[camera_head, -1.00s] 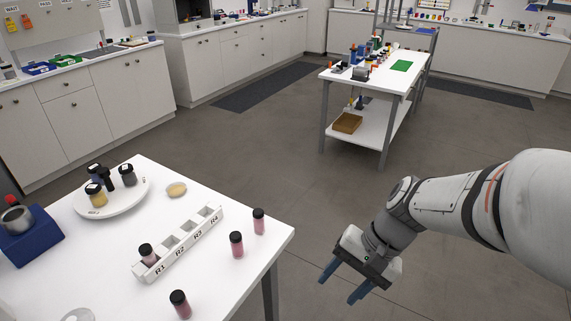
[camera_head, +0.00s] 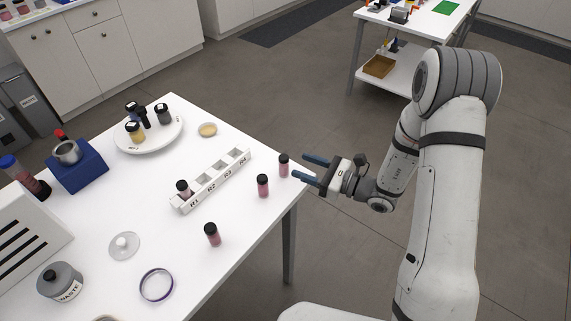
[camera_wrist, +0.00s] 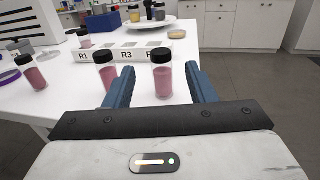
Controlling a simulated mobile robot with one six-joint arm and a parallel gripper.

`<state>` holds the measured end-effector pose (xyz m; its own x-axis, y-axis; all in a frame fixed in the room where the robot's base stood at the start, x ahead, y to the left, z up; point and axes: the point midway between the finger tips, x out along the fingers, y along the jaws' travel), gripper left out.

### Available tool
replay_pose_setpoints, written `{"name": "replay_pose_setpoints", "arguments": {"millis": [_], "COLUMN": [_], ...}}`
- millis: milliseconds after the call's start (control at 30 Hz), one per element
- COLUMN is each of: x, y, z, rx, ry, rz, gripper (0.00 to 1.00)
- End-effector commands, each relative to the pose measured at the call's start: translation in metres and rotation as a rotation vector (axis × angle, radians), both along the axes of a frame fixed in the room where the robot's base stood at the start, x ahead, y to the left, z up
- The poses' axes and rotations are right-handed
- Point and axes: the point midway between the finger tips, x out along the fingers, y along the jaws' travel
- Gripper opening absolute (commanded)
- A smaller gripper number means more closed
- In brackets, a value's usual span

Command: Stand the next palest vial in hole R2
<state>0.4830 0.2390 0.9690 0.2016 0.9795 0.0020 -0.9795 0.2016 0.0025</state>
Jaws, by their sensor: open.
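A white rack (camera_head: 214,186) with holes R1 to R4 stands on the white table. A black-capped pink vial (camera_head: 184,190) stands in R1; R2, R3 and R4 look empty. Three loose black-capped pink vials stand upright: one near the table's right edge (camera_head: 283,168), one beside it (camera_head: 263,188), one nearer the front (camera_head: 213,237). Their shades are close. My gripper (camera_head: 308,169) is open and empty, level, pointing at the right-edge vial. In the wrist view, that vial (camera_wrist: 162,78) shows between the fingers, the second (camera_wrist: 107,75) just outside the left finger.
A white plate (camera_head: 150,139) with dark-capped jars stands at the back, a blue block (camera_head: 78,170) with a metal cup at left. A glass lid (camera_head: 124,246), purple-rimmed dish (camera_head: 157,285) and waste jar (camera_head: 60,284) are in front.

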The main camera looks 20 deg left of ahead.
Motion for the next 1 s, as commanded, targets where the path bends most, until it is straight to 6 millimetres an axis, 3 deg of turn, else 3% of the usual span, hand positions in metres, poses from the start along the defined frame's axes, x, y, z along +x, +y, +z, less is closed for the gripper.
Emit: {"name": "replay_pose_setpoints", "arguments": {"millis": [500,800,1000], "x": [0.012,0.013,0.013], "y": [0.065,0.07,0.07], "z": [-0.002,-0.003,-0.003], "rx": [-0.001,-0.001,-0.002], "ry": [-0.001,-0.002,-0.002], "rz": [0.006,0.005,0.005], "gripper": [0.51,0.5,0.33]}}
